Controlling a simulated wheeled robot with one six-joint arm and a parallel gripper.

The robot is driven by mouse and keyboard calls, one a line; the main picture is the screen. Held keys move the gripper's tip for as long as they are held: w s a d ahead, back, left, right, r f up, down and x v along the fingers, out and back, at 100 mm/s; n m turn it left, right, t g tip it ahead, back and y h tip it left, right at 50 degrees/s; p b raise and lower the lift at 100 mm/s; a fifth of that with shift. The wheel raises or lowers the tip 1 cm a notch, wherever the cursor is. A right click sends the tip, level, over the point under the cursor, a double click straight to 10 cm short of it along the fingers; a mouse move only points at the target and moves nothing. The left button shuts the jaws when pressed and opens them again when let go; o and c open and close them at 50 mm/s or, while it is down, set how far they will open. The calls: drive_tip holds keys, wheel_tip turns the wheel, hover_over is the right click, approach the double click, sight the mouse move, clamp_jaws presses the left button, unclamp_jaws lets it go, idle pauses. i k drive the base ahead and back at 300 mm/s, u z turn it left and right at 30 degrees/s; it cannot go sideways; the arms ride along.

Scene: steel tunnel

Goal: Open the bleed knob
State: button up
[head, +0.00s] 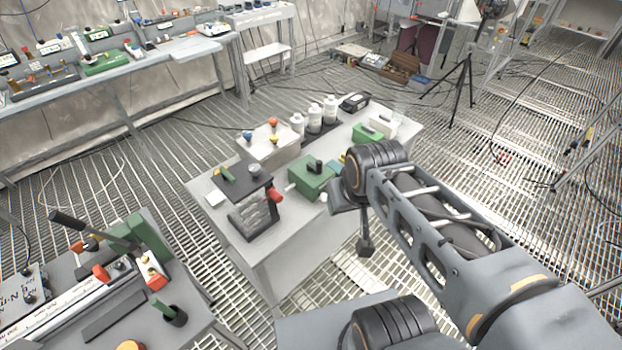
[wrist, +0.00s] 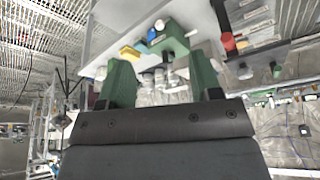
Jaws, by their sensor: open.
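I cannot tell for sure which part is the bleed knob. A green block (head: 313,181) with a black knob (head: 315,165) on top and pale round stubs on its side stands on the grey table in the middle. The wrist view also shows this green block (wrist: 172,38), with pale round ends and a blue part beside it. My gripper (wrist: 160,64) has its two green fingers spread wide with nothing between them. It is apart from the block, which appears beyond the fingertips. In the head view, my wrist hides part of the table right of the block.
A black-framed device (head: 252,205) with a red knob (head: 276,195) stands left of the block. White bottles (head: 314,117) and a box with orange and blue knobs (head: 268,142) stand behind. Another cluttered table (head: 110,290) is at front left. Grated floor lies around the tables.

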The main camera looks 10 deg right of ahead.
sight(323, 196)
drive_tip(key=u, duration=0.4)
drive_tip(key=k, duration=0.35)
drive_tip(key=z, duration=0.5)
drive_tip(key=i, duration=0.35)
drive_tip(key=z, duration=0.45)
drive_tip(key=k, duration=1.2)
drive_tip(key=u, duration=0.25)
drive_tip(key=i, duration=0.85)
drive_tip(key=u, duration=0.5)
